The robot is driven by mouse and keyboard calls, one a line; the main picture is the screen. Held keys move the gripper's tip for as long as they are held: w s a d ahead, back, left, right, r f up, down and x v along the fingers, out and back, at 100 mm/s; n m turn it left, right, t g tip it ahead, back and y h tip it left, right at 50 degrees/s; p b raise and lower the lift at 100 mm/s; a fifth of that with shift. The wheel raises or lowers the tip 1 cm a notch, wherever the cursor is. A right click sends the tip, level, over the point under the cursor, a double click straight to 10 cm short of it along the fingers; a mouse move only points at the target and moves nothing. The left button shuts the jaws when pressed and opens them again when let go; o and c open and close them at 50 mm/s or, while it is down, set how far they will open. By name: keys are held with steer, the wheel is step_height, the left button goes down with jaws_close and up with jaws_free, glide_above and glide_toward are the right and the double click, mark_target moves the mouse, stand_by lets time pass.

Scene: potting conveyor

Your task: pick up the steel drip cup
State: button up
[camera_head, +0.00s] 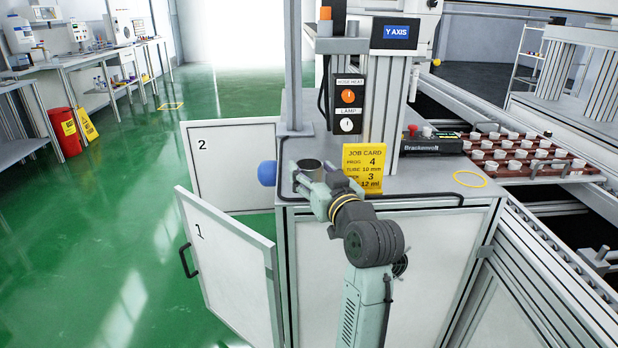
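The steel drip cup (309,165) appears as a short grey cylinder with a dark open top, near the left front corner of the grey cabinet top (425,186). My gripper (314,182) is right at the cup, on its near side, reaching in from the lower right. Its pale fingers overlap the lower part of the cup in the picture and hide it. I cannot tell whether the fingers touch the cup or are closed on it, nor whether the cup rests on the surface.
A yellow job card (363,168) stands just right of my wrist. A blue ball-shaped knob (267,173) is left of the cup. A metal post (293,70) rises behind. Open cabinet doors (228,268) hang at left. A tray of small white pots (530,172) is at right.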

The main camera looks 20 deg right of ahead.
steer(key=c, duration=0.9)
steer(key=shift+r, duration=0.1)
